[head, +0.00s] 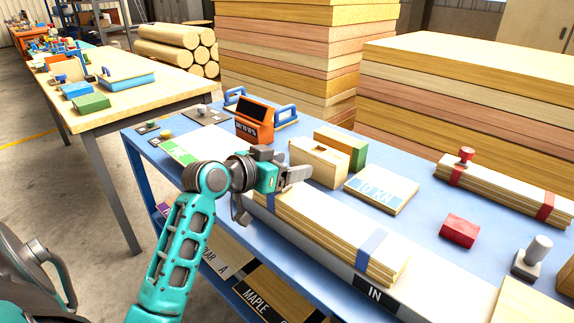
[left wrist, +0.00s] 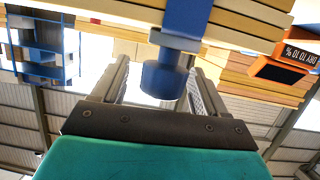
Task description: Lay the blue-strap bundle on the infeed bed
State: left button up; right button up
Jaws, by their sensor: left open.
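The blue-strap bundle (head: 325,232), a stack of pale boards, lies lengthwise on the infeed bed (head: 440,288), a pale strip marked IN along the table's near side. In the left wrist view a blue strap (left wrist: 187,16) with a blue knob (left wrist: 165,78) crosses the boards. The knob stands between the spread fingers of my left gripper (left wrist: 158,90), which is open. Contact with the knob cannot be told. My right gripper is not in view.
A red-strap bundle (head: 505,190) lies at the right, with a red block (head: 459,230) and a grey-handled stamp (head: 532,256) nearby. A wooden box (head: 318,162), a pale panel (head: 381,190) and an orange meter (head: 254,120) stand behind the bed. Tall board stacks (head: 460,100) rise beyond.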

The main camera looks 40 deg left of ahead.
pick_arm(q)
jog(key=v, duration=1.3)
jog(key=s+d+f+g+y, duration=0.1)
jog(key=s+d+f+g, duration=0.4)
jog(key=s+d+f, duration=0.45)
jog(key=s+d+f+g+y, duration=0.1)
jog(key=s+d+f+g, duration=0.45)
jog(key=f, duration=0.65)
jog(key=w+d+f+m+t+h, duration=0.1)
jog(key=w+d+f+t, duration=0.2)
jog(key=w+f+t, duration=0.4)
jog(key=shift+w+f, duration=0.5)
jog(key=shift+f, duration=0.4)
